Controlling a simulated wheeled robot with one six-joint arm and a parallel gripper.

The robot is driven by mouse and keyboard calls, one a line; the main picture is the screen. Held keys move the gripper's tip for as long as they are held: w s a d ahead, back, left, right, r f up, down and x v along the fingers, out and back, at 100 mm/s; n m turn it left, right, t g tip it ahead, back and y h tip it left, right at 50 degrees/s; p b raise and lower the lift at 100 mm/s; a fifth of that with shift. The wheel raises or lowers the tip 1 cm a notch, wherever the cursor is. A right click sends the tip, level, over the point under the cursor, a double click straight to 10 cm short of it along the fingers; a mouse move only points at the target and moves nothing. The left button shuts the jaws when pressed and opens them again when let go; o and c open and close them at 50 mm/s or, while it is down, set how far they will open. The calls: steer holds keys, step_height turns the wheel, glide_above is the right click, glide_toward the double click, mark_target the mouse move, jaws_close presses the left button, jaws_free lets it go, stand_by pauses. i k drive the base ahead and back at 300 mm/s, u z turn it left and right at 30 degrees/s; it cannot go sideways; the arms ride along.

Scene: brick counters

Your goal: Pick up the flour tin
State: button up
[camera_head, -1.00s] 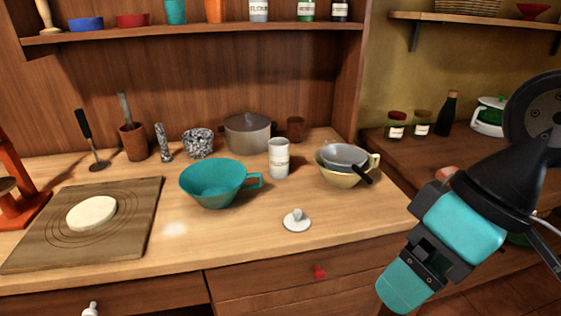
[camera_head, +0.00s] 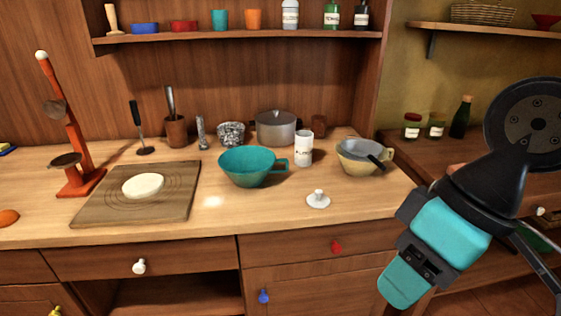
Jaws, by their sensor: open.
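A white tin (camera_head: 303,149) with a small dark-lettered label stands upright on the wooden counter, just right of the teal handled bowl (camera_head: 247,168). Its lettering is too small to read surely. A white round lid with a knob (camera_head: 318,200) lies on the counter in front of it. A white labelled bottle (camera_head: 290,15) stands on the upper shelf. My gripper (camera_head: 424,262), with teal finger pads, is open at the lower right, in front of the counter's right end. It is well apart from the tin and holds nothing that I can see.
Close right of the tin is a cream bowl (camera_head: 350,162) with a grey pan in it. A grey pot (camera_head: 276,128) stands behind. A wooden board (camera_head: 100,207) with dough lies at left, beside an orange stand (camera_head: 75,140). The counter's front middle is mostly clear.

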mark_target(303, 138)
steer(key=u, duration=0.45)
steer(key=k, duration=0.95)
steer(key=u, duration=0.9)
steer(key=i, duration=1.55)
steer(key=z, duration=1.2)
steer(key=i, duration=0.55)
steer(key=z, duration=0.6)
